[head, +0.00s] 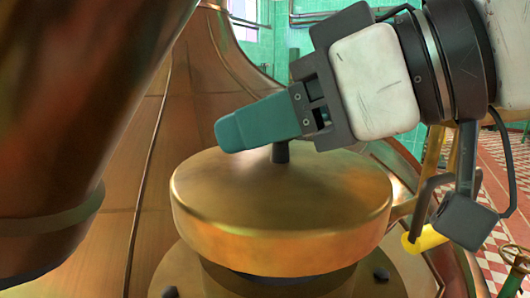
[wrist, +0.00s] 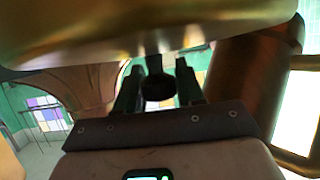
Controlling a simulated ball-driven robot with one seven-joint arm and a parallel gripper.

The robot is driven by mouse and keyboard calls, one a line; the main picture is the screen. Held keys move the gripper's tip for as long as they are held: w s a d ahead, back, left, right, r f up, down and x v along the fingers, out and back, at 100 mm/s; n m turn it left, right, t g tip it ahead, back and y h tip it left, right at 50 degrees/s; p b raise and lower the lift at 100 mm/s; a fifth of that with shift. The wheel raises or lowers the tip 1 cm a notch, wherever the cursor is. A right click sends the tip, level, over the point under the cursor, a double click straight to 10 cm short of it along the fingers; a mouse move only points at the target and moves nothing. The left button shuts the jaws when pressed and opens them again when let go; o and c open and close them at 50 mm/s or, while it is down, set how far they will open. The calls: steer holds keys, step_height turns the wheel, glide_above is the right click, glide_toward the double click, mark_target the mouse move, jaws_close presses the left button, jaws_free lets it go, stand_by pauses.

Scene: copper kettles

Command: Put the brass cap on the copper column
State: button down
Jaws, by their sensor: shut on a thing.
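The brass cap (head: 280,215) is a wide, round, shallow lid with a small dark knob (head: 281,153) on top. It sits roughly level in the middle of the head view. My gripper (head: 245,130) comes in from the upper right and is shut on the knob, with its teal fingers lying above the cap's top. In the wrist view the fingers (wrist: 158,88) stand on both sides of the dark knob, and the cap (wrist: 150,30) fills the top. Below the cap is a copper flange (head: 190,279) with dark bolts. A dark band shows between them; I cannot tell whether they touch.
A thick copper pipe (head: 70,130) fills the left foreground, close to the cap's left side. A large copper kettle dome (head: 145,150) rises behind. A yellow-ended part (head: 425,240) stands right of the cap. Red and white floor tiles (head: 500,160) lie farther right.

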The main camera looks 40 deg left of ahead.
mark_target(293, 165)
steer(key=shift+a+f, duration=0.15)
steer(key=shift+f, duration=1.6)
steer(key=shift+f, duration=0.6)
steer(key=c, duration=0.7)
jaws_free()
steer(key=shift+r, duration=0.2)
steer(key=v, duration=1.2)
steer(key=shift+r+b, duration=0.35)
